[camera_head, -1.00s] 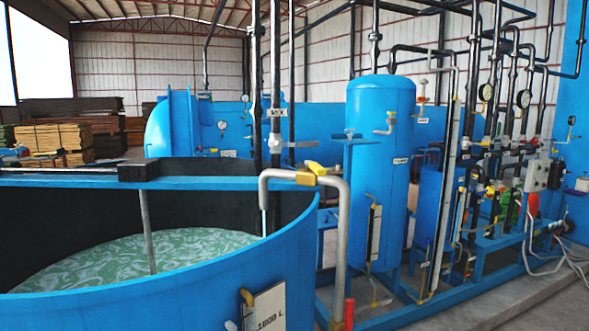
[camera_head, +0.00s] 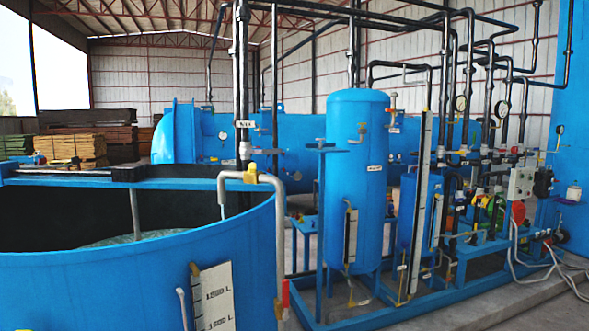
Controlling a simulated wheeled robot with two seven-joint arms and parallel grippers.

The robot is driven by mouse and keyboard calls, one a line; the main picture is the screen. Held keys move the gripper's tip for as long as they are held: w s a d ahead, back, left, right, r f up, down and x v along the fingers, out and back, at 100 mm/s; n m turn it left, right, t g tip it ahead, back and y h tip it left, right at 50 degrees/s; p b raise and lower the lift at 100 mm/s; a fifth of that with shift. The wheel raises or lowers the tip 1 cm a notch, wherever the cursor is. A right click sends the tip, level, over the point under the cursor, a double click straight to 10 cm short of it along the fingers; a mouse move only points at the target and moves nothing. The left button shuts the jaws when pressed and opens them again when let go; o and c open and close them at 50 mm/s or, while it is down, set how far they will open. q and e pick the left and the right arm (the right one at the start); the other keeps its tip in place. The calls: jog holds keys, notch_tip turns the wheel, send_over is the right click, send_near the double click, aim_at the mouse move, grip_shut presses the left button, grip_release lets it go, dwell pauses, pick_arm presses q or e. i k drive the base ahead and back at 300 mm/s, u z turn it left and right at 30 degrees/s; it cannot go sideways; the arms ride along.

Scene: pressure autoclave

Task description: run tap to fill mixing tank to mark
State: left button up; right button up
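The mixing tank (camera_head: 120,285) is a large open blue round tank at the lower left, dark inside, with pale green liquid (camera_head: 135,238) showing just over its near rim. The tap is a grey bent pipe (camera_head: 272,195) with a yellow handle (camera_head: 250,172) on top, its spout reaching over the tank's right rim. A thin pale streak (camera_head: 222,211) hangs below the spout; I cannot tell whether it is running water. Neither gripper shows.
A blue upright vessel (camera_head: 357,180) stands right of the tap on a blue frame, with pipes, gauges and valves beyond. A red-handled part (camera_head: 285,298) stands beside the tank. A blue beam (camera_head: 70,180) crosses the tank top. Grey floor (camera_head: 540,305) is open at lower right.

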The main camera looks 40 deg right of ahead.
aim_at(252, 169)
jog(key=z, duration=0.8)
jog(key=i, duration=0.45)
